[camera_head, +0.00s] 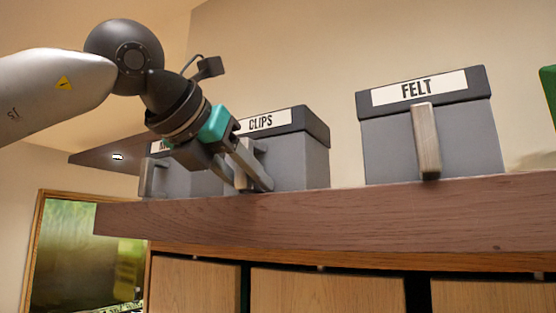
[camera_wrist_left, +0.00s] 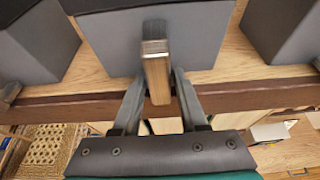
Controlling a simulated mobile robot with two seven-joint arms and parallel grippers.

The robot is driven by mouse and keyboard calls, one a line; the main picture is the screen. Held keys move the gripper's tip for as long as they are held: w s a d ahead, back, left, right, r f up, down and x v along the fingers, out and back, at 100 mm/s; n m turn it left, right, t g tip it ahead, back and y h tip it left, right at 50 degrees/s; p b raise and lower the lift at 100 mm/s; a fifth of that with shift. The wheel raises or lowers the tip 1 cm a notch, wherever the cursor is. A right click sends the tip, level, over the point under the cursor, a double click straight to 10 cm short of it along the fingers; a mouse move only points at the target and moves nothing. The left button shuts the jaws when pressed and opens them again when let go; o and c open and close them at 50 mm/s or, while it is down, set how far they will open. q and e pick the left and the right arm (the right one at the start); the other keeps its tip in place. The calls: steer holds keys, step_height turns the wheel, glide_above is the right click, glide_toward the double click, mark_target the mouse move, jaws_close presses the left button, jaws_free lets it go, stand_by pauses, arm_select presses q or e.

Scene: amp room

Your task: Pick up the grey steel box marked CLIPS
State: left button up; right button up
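The grey steel box marked CLIPS (camera_head: 302,162) stands on the wooden shelf with a dark lid and a white label, partly covered by my left gripper. My left gripper (camera_head: 258,180) is in front of it, fingers pointing at its front. In the left wrist view the box (camera_wrist_left: 205,35) is straight ahead, and its upright handle (camera_wrist_left: 157,75) lies between the two spread fingers of my left gripper (camera_wrist_left: 158,82). The fingers look open, with a narrow gap on each side of the handle. My right gripper is in neither view.
A grey box marked FELT (camera_head: 385,145) stands to the right on the shelf (camera_head: 330,220). Another grey box (camera_head: 188,180) stands close on the left, its label mostly hidden. A green object (camera_head: 549,90) shows at the right edge. Wooden cabinet doors (camera_head: 325,292) are below.

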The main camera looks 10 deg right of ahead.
arm_select(q)
jaws_close()
stand_by(0.9)
steer(key=shift+r, duration=0.15)
